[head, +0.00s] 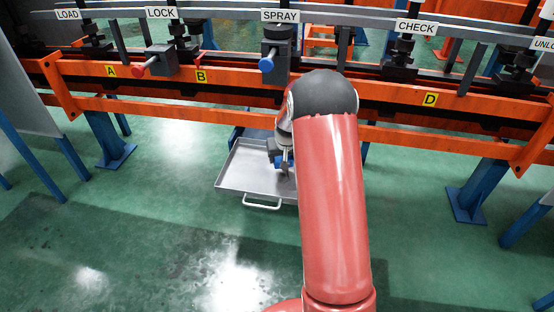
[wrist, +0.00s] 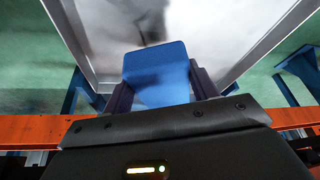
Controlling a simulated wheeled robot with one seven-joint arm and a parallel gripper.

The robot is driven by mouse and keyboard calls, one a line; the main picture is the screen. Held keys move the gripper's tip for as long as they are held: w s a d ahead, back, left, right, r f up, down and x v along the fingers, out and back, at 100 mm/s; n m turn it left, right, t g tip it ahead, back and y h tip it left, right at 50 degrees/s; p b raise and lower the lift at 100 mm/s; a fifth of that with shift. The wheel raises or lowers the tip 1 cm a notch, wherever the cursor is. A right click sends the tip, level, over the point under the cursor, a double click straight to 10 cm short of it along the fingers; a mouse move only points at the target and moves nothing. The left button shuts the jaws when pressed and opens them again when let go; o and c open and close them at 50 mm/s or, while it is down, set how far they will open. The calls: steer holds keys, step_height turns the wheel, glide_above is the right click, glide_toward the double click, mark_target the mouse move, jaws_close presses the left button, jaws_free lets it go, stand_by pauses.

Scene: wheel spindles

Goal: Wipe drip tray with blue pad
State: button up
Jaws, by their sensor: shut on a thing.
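The drip tray (head: 236,178) is a shallow grey metal tray with a raised rim and a front handle, below the SPRAY station in the head view. My red arm covers its right part. My gripper (head: 285,168) is over the tray, partly hidden by my arm. In the wrist view my gripper (wrist: 158,85) is shut on the blue pad (wrist: 155,65), one dark finger on each side of it. The tray (wrist: 215,30) lies beyond the pad, with a dark smear or shadow on its floor. I cannot tell whether the pad touches the tray.
An orange rail frame (head: 220,77) with signs runs across behind the tray. A blue knob (head: 267,64) hangs under SPRAY and a red knob (head: 138,71) under LOCK. Blue legs (head: 105,140) stand left and right. The green floor in front is clear.

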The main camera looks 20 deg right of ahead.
mark_target(281, 176)
steer(key=shift+f+b, duration=1.95)
steer(key=shift+f, duration=2.1)
steer(key=shift+s+d+r, duration=0.1)
steer(key=shift+s+d, duration=0.55)
steer(key=shift+d, duration=0.25)
steer(key=shift+s+d+p, duration=0.3)
steer(key=shift+s+d, duration=0.1)
steer(key=shift+d, duration=0.25)
steer(key=shift+a, duration=0.1)
steer(key=w+a, duration=0.2)
steer(key=shift+a, duration=0.4)
steer(key=shift+w+a+r, duration=0.1)
steer(key=shift+a+r, duration=0.05)
steer(key=shift+r, duration=0.1)
steer(key=shift+r+p, duration=1.85)
steer(key=shift+r, duration=1.9)
